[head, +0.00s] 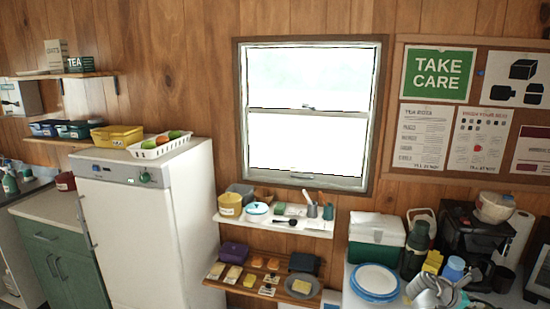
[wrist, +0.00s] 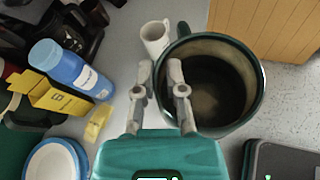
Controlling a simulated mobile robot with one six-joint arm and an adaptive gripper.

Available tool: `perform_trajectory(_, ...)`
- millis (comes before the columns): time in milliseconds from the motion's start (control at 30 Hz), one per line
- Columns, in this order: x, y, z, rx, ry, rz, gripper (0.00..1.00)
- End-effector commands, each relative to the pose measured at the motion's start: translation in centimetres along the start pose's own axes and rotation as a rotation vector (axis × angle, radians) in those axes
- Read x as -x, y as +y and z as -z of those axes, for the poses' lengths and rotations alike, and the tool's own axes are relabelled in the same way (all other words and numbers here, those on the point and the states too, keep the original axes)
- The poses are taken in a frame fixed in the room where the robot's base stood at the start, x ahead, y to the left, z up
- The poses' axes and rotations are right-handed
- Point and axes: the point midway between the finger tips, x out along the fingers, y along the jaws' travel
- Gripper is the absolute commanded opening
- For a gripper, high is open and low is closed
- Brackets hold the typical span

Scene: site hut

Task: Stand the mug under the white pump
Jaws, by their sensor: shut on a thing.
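A wide dark-green mug (wrist: 250,95) with a grey-brown inside is close below my gripper (wrist: 160,95) in the wrist view. My gripper is shut on this mug's near rim, with one finger on each side of the wall. The mug's mouth faces the camera, and its underside is hidden. I cannot pick out the white pump for certain in either view.
A white cup (wrist: 154,40) stands just beyond the mug. A blue bottle (wrist: 70,70), a yellow box (wrist: 52,94) and blue-rimmed plates (wrist: 57,160) stand to the left. A black coffee machine (head: 470,235) is at the back right. Speckled floor (wrist: 290,100) shows at right.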

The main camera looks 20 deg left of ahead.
Motion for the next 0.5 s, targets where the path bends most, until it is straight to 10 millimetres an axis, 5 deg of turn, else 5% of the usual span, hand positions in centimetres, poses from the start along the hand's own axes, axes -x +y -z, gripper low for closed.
perform_trajectory(200, 1.1, 0.4, -2.8, 0.001, -0.001, 0.000, 0.00)
perform_trajectory(500, 1.3, 0.4, -3.2, 0.001, -0.001, 0.000, 0.00)
